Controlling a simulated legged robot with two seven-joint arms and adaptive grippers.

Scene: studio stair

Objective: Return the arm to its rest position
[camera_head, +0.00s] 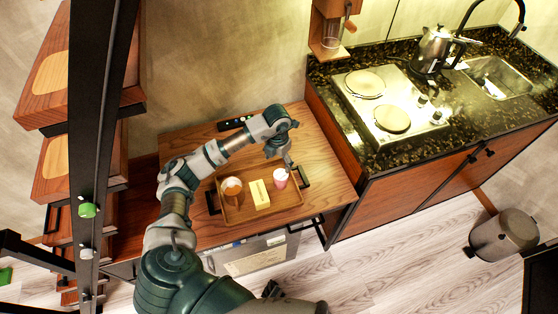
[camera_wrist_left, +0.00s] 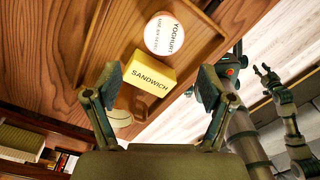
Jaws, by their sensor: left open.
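My left arm reaches in over a wooden table. Its left gripper (camera_head: 288,163) hangs near the right back of a wooden tray (camera_head: 287,207). In the left wrist view its two fingers (camera_wrist_left: 155,85) are spread with nothing between them held. The tray carries a yellow sandwich box (camera_head: 260,195), a yoghurt cup (camera_head: 280,178) with a white lid and a brown round cup (camera_head: 232,189).
A dark stone counter (camera_head: 405,148) with a hob (camera_head: 390,105), kettle (camera_head: 432,52) and sink stands at the right. Wooden stairs (camera_head: 60,170) with a black frame rise at the left. A bin (camera_head: 503,236) stands on the floor. A dark strip (camera_head: 235,123) lies at the table's back.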

